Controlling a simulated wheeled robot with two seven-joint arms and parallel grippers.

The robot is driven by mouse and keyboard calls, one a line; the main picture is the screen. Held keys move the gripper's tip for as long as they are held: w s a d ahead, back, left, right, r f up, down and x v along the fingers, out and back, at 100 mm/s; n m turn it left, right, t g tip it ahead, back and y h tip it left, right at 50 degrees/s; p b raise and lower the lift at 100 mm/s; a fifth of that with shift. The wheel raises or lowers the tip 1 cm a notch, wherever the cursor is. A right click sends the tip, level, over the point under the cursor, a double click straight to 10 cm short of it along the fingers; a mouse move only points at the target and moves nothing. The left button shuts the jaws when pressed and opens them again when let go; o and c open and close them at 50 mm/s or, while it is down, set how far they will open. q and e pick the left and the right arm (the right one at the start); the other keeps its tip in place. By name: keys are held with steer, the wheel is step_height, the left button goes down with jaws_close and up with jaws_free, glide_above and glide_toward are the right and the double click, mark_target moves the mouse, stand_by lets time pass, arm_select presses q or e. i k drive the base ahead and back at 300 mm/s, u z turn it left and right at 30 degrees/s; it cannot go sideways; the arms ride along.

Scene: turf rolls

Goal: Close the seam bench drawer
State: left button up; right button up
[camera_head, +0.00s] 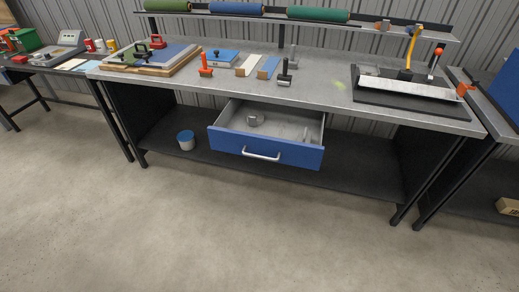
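The seam bench (310,88) is a long grey-topped table with black legs, across the middle of the view. Its drawer (228,141) has a blue front and a pale bar handle (261,156). The drawer is pulled out toward me, under the bench top. Inside it are a small round grey item (254,119) and a thin light item near the right wall, too small to identify. Neither of my grippers is in view.
Open concrete floor (220,230) lies in front of the bench. A blue-lidded tin (186,140) stands on the bench's lower shelf, left of the drawer. Hand tools and boards lie on the bench top. Other tables stand at left and right.

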mark_target(275, 141)
steer(key=z, duration=1.85)
steer(key=i, duration=0.85)
steer(key=u, duration=1.6)
